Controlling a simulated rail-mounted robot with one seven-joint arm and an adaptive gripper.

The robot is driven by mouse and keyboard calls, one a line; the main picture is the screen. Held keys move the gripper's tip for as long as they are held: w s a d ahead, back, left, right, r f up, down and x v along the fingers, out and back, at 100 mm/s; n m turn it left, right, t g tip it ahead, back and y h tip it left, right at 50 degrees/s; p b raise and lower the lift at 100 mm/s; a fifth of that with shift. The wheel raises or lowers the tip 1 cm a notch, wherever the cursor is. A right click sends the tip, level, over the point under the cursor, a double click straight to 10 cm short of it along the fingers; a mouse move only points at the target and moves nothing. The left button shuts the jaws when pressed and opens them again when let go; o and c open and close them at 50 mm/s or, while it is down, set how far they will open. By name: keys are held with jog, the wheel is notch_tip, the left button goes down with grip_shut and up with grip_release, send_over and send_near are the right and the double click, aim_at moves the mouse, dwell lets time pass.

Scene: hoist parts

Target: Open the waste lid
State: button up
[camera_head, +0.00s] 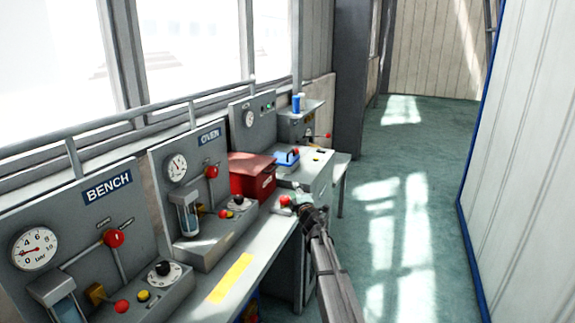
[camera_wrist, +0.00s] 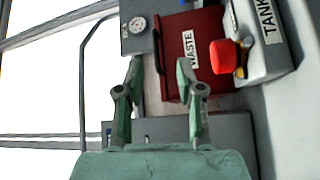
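The red waste box (camera_head: 250,182) stands on the bench between the OVEN panel and a white unit. Its flat red lid (camera_head: 251,161) looks closed. In the wrist view the box (camera_wrist: 176,42) shows its WASTE label upper right of centre, beyond my fingers. My gripper (camera_wrist: 158,72) is open and empty, with its two green fingers apart and the right finger overlapping the box's image. In the head view my gripper (camera_head: 297,203) is right of and nearer than the box, by the bench edge. I cannot tell whether it touches anything.
A red knob (camera_wrist: 224,57) beside a TANK label stands close to the box on the right in the wrist view. The OVEN panel (camera_head: 185,165) and BENCH panel (camera_head: 80,240) carry gauges and levers. The green floor (camera_head: 410,215) is clear to the right.

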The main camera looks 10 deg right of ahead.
aim_at(274, 168)
jog(key=w+a+r, duration=0.1)
jog(key=w+a, duration=0.1)
jog(key=w, duration=0.3)
jog(key=w+a+r+n+y+p, duration=0.1)
jog(key=w, duration=0.4)
jog(key=w+a+r+n+y, duration=0.1)
jog(key=w+a, duration=0.1)
jog(key=w, duration=0.4)
jog(key=shift+w+a+r+p, duration=0.1)
jog(key=shift+a+r+p, duration=0.05)
jog(key=shift+a+p, duration=0.25)
grip_shut()
